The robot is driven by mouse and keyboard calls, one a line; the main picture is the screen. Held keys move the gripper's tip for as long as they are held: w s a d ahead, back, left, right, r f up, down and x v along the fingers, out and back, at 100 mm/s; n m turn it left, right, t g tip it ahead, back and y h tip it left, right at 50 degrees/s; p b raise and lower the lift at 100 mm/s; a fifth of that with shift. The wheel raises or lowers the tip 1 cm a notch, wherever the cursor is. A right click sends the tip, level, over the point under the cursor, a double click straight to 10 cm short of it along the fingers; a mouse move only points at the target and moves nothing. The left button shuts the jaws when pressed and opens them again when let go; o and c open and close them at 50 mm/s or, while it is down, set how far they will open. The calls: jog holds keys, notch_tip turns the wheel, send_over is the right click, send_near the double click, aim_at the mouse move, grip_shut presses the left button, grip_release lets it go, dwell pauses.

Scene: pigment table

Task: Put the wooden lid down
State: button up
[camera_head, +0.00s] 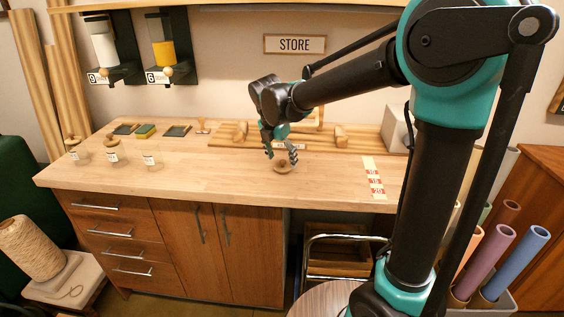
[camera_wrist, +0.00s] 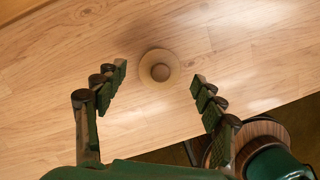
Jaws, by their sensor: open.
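The wooden lid (camera_head: 283,166) is a small round disc with a knob, lying on the table top (camera_head: 225,178). In the wrist view the lid (camera_wrist: 159,69) lies flat, knob up, beyond and between my fingertips. My gripper (camera_head: 280,150) hangs just above the lid with its fingers spread. In the wrist view my gripper (camera_wrist: 160,78) is open and nothing is between its fingers. The fingers do not touch the lid there.
Several glass jars stand at the left of the table; one jar (camera_head: 151,160) has no lid visible. A red-and-white number strip (camera_head: 373,177) lies to the right. A wooden rack (camera_head: 330,138) is behind my gripper. The table's front middle is clear.

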jog(key=v, duration=1)
jog(key=shift+r, duration=0.1)
